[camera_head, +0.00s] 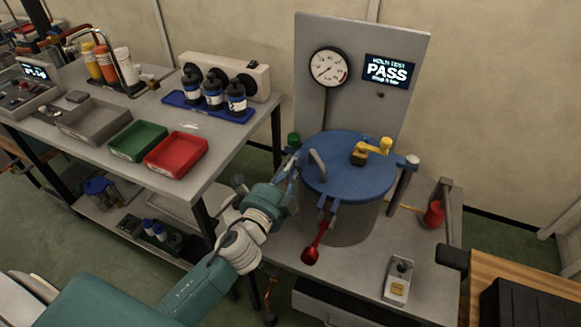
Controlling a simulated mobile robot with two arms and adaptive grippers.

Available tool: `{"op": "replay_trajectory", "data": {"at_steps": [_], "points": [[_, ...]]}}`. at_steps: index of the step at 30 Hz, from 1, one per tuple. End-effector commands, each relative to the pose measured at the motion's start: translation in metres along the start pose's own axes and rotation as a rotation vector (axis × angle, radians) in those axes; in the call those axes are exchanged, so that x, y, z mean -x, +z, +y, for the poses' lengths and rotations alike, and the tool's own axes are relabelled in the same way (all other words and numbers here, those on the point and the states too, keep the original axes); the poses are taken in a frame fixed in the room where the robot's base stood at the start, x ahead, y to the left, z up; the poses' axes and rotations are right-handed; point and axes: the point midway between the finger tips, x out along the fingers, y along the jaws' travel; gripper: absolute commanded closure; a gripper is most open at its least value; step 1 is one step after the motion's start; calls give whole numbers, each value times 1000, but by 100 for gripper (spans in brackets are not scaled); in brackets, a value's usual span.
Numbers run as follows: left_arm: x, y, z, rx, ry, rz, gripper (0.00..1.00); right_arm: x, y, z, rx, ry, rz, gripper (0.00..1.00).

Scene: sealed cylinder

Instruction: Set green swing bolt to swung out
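A vessel with a round blue lid (345,178) stands on the right bench. The green swing bolt (293,139) shows its green knob at the lid's left edge, upright; its lower part is hidden behind my gripper. My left gripper (291,168) is beside the lid's left edge, just below the green knob. Its fingers are small and overlap the bolt, so I cannot tell whether they are open or touch it. A red-knobbed bolt (313,248) hangs outward and down at the lid's front. A white-knobbed bolt (411,161) stands upright at the right. My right gripper is not in view.
The lid bears a grey handle (316,163) and a yellow lever (372,149). Behind it stands a panel with a gauge (330,67) and a PASS display (389,71). A red tray (176,155) and green tray (138,141) lie on the left bench.

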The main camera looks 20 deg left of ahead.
Motion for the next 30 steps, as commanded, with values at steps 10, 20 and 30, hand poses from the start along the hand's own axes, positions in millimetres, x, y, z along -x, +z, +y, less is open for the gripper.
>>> {"op": "replay_trajectory", "data": {"at_steps": [10, 20, 30], "points": [[-48, 0, 0, 0, -1, 0, 100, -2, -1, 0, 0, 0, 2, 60], [-52, 0, 0, 0, 0, 0, 100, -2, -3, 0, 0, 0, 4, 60], [-52, 5, -2, 39, 0, -1, 100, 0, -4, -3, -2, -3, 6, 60]]}}
